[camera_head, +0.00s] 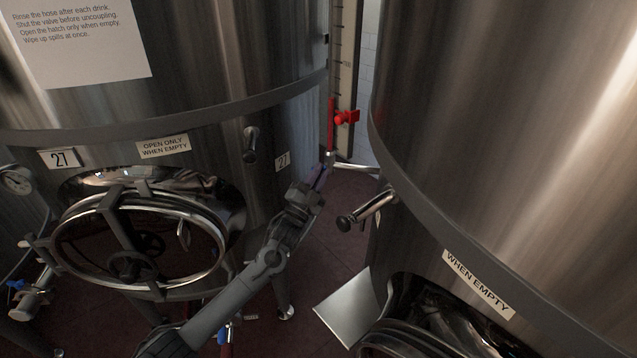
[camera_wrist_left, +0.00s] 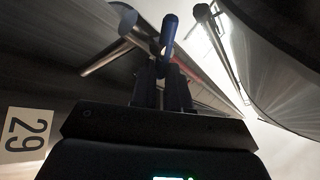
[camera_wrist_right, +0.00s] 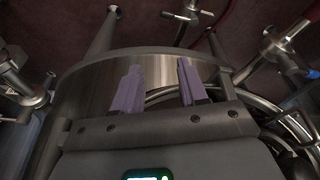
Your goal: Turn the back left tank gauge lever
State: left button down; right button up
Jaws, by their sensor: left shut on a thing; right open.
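The tank gauge (camera_head: 343,70) is a tall scale at the back, between two steel tanks. A red lever (camera_head: 346,117) sits on it, above and apart from my left gripper (camera_head: 318,185). My left gripper reaches the pipe at the gauge's foot, and its fingers are shut on a small blue lever (camera_wrist_left: 169,32). In the left wrist view that lever sticks out past the fingertips (camera_wrist_left: 162,72); the fingers hide its base. My right gripper (camera_wrist_right: 156,82) is open and empty in its wrist view, in front of a steel tank's lower part. It is not visible in the head view.
The left tank (camera_head: 200,60) has a round hatch (camera_head: 140,245) and a protruding sampling tap (camera_head: 251,145). The right tank (camera_head: 500,120) leaves a narrow gap, with another tap (camera_head: 366,209) jutting into it. Bare dark red floor (camera_head: 325,262) shows between them.

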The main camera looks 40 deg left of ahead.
pick_arm(q)
jog(key=shift+a+f+m+t+h+b, duration=0.1)
jog(key=shift+f+m+h+b, duration=0.2)
jog(key=shift+m+h+b, duration=1.35)
jog(key=shift+a+f+m+t+h+b, duration=0.2)
jog(key=shift+m+h+b, duration=0.7)
jog(key=shift+m, duration=1.4)
jog(key=shift+d+f+m+h+b, duration=0.1)
jog(key=shift+f+m+h+b, duration=0.25)
jog(key=shift+m+h+b, duration=1)
jog(key=shift+m+h+p, duration=0.3)
jog(key=shift+m+p, duration=0.15)
jog(key=shift+m, duration=0.35)
jog(key=c, duration=1.1)
grip_release()
jog(key=p+v, duration=0.1)
jog(key=v, duration=0.9)
jog(key=shift+s+f, duration=0.2)
jog(key=shift+s, duration=0.1)
jog(key=shift+r, duration=0.1)
